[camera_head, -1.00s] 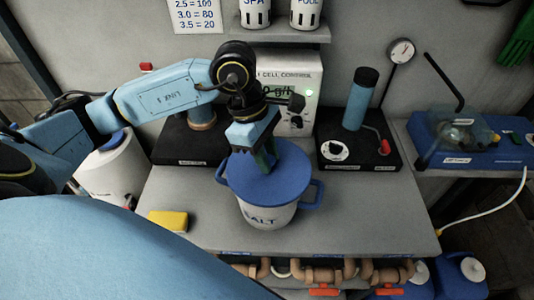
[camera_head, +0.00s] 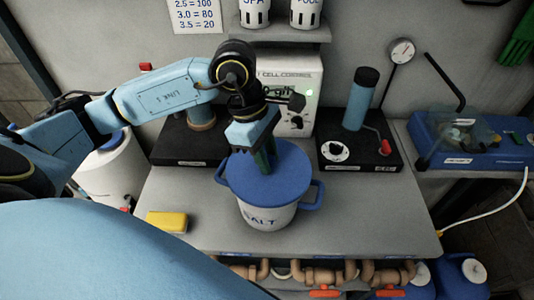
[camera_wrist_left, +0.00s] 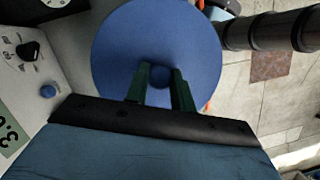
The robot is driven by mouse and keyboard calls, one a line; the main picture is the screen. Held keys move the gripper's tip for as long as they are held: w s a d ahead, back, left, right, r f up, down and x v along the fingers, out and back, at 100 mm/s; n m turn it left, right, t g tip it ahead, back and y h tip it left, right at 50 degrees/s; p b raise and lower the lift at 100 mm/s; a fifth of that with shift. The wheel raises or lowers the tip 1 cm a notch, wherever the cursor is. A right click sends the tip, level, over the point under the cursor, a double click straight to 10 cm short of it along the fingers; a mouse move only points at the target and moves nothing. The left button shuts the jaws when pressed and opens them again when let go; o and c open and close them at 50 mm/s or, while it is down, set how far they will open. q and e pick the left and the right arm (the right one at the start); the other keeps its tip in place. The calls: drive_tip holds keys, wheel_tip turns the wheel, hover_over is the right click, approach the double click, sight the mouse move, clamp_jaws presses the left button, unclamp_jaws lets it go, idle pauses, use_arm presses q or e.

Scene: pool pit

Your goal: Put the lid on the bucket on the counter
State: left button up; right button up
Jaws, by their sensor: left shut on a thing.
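The white bucket (camera_head: 262,215) marked "SALT" stands upright on the grey counter (camera_head: 360,215), with blue handles at its sides. The round blue lid (camera_head: 292,168) lies over the bucket's mouth and looks about level. Whether its rim is fully seated all round I cannot tell. My left gripper (camera_head: 266,163) points down at the lid's middle. In the left wrist view its green fingers (camera_wrist_left: 160,88) are shut on the round blue knob (camera_wrist_left: 160,75) of the lid (camera_wrist_left: 155,35). My right gripper is not in view.
A yellow sponge (camera_head: 167,221) lies left of the bucket. Behind stand the cell control box (camera_head: 290,85) and a black base with a blue cylinder (camera_head: 361,98). The counter right of the bucket is clear. Pipes with red valves (camera_head: 324,292) run below the front edge.

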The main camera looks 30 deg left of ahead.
use_arm(q)
drive_tip(key=shift+f+b, duration=0.2)
drive_tip(key=shift+b, duration=0.55)
idle(0.8)
drive_tip(key=o, duration=1)
drive_tip(key=shift+o, duration=0.5)
drive_tip(key=o, duration=0.4)
drive_tip(key=shift+r, duration=0.15)
drive_tip(key=shift+r+p, duration=1.95)
drive_tip(key=shift+r, duration=1.5)
